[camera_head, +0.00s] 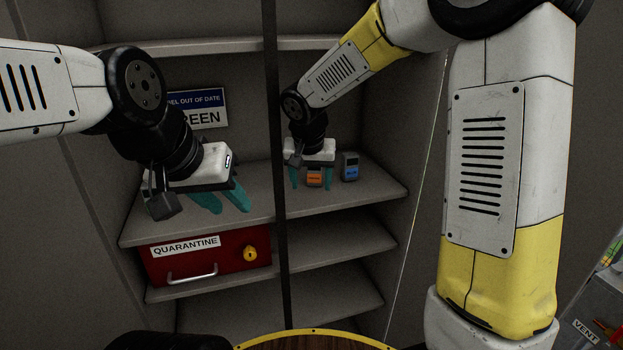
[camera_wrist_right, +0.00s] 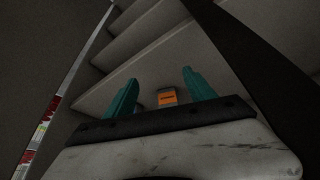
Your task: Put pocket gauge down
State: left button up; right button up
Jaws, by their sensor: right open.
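A small grey device with an orange face (camera_head: 314,178), which may be the pocket gauge, stands on the upper right shelf. My right gripper (camera_head: 311,183) is open, its teal fingers to either side of it. In the right wrist view the orange-faced device (camera_wrist_right: 167,97) shows between the two spread fingers (camera_wrist_right: 160,78); I cannot tell whether either finger touches it. A similar device with a blue face (camera_head: 350,168) stands just to the right on the same shelf. My left gripper (camera_head: 232,208) is over the left shelf, fingers apart, with nothing visible between them.
A dark upright post (camera_head: 278,130) divides the shelving. A red quarantine box (camera_head: 208,266) with a yellow lock sits below the left shelf. A blue-and-white sign (camera_head: 210,108) is on the back wall. The lower right shelves (camera_head: 340,250) look empty.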

jog(key=shift+s+d, duration=0.1)
jog(key=shift+s, duration=0.3)
jog(key=s+d+r, duration=0.8)
jog(key=s+d, duration=0.3)
jog(key=s+d+y, duration=0.1)
jog(key=s+d, duration=0.1)
jog(key=s, duration=0.4)
jog(key=s+d+r+n+t+y, duration=0.1)
jog(key=s, duration=0.5)
jog(key=shift+d+r+t+y, duration=0.25)
jog(key=shift+d+t+y, duration=0.05)
jog(key=shift+d, duration=0.1)
